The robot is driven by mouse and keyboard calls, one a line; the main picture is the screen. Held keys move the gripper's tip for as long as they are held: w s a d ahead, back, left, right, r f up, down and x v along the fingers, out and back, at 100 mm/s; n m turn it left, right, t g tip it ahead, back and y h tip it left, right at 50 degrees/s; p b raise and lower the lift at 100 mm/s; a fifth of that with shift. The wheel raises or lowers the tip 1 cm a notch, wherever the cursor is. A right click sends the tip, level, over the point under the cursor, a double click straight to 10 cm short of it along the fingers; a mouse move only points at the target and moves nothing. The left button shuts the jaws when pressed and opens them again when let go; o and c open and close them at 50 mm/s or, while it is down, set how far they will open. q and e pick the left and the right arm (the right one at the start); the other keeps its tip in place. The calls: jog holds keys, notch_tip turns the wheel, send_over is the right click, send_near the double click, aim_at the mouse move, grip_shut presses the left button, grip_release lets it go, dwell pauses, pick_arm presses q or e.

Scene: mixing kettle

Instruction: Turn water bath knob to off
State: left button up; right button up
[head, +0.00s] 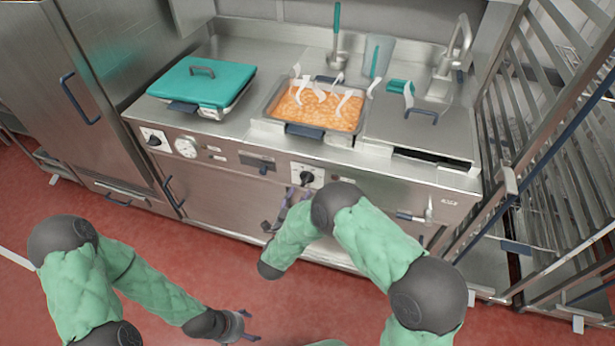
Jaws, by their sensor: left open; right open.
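Two black knobs on white plates sit on the front panel of the steel counter. One knob (307,178) is below the tray of orange food, and the other knob (153,139) is at the left beside a round dial. The frames do not label which is the water bath knob. My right gripper (296,194) is just below and slightly left of the knob under the tray, its fingers open and partly hidden by my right arm. I cannot tell whether it touches the knob. My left gripper (251,325) is open and empty, low over the red floor.
A tray of orange food (318,108) with pale strips sits in the counter (240,60). A teal-lidded pan (203,82) stands at left. A tap (455,50) is at the back right. A metal rack (550,160) stands close on the right. The red floor is clear at left.

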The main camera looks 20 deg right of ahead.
aim_at(306, 180)
jog(key=shift+b+x, duration=0.45)
jog(key=shift+x, duration=1.8)
jog(key=shift+w+d, duration=0.15)
jog(key=shift+w, duration=0.05)
